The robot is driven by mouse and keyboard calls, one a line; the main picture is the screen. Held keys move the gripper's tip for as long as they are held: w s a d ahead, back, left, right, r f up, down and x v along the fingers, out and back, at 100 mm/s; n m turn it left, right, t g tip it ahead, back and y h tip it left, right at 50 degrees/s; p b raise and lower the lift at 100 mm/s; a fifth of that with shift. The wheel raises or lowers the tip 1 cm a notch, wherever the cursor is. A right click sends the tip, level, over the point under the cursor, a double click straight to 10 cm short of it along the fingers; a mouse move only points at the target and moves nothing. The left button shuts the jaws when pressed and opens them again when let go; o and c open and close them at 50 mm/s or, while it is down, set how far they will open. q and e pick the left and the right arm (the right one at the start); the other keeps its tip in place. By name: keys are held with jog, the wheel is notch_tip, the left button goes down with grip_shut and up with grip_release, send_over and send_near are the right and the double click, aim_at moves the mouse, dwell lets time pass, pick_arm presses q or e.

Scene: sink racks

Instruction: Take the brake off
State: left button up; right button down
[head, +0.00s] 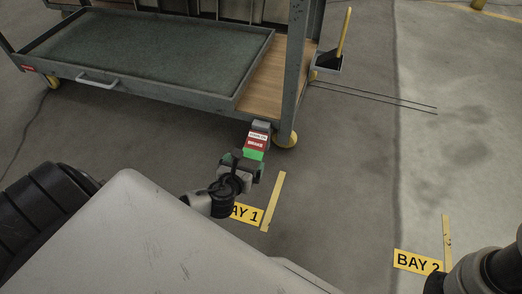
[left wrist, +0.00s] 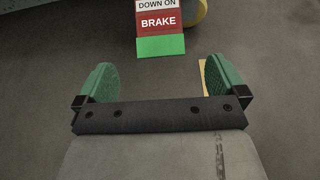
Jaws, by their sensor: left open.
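The brake pedal (head: 256,143) sticks out low at the near right corner of the cart (head: 180,94), beside a yellow caster. It has a white and red label reading "BRAKE" and a green end. In the left wrist view, the pedal (left wrist: 159,24) is at the top middle, ahead of the jaws. My left gripper (head: 243,163) is open, with its green pads spread apart and nothing between them. It points at the green end in the left wrist view (left wrist: 152,82), with a gap before it. My right gripper's jaws are not in view.
The cart's yellow caster (head: 285,139) is just right of the pedal. A dustpan (head: 328,62) with a yellow handle stands beyond the cart. The "BAY 1" (head: 247,214) and "BAY 2" (head: 417,262) markings lie on the floor. The floor right of the cart is mostly clear.

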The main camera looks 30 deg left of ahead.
aim_at(254, 149)
pick_arm(q)
jog(key=b+x, duration=0.3)
jog(key=x, duration=0.1)
jog(key=b+x, duration=0.3)
jog(key=x, duration=0.2)
jog(key=shift+s+f, duration=0.15)
jog(key=shift+f, duration=0.05)
jog(key=shift+w+a+f, duration=0.1)
jog(key=shift+w+a, duration=0.05)
jog(key=shift+w, duration=0.5)
jog(key=shift+c, duration=0.3)
